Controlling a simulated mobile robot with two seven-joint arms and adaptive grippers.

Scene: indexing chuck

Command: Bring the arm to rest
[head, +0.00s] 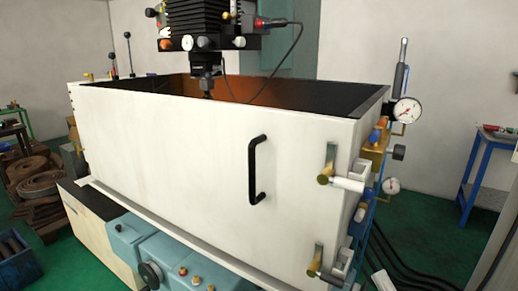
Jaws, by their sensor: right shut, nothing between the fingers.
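Neither of my grippers can be made out in the head view, and no part of my arms is clearly visible. A large machine enclosure (190,150) with white walls and an open top fills the middle. A black handle (252,170) is on its front wall. A dark machine head (208,42) hangs above it, its spindle (207,84) reaching down to the opening. The chuck is not visible; the walls hide the inside.
Brass-and-white latches (345,182) and a dial gauge (407,111) stick out at the enclosure's right corner. A blue stand (489,150) is at the right. Dark round parts (40,183) are piled at the left. Green floor (425,222) shows between machine and stand, with cables across it.

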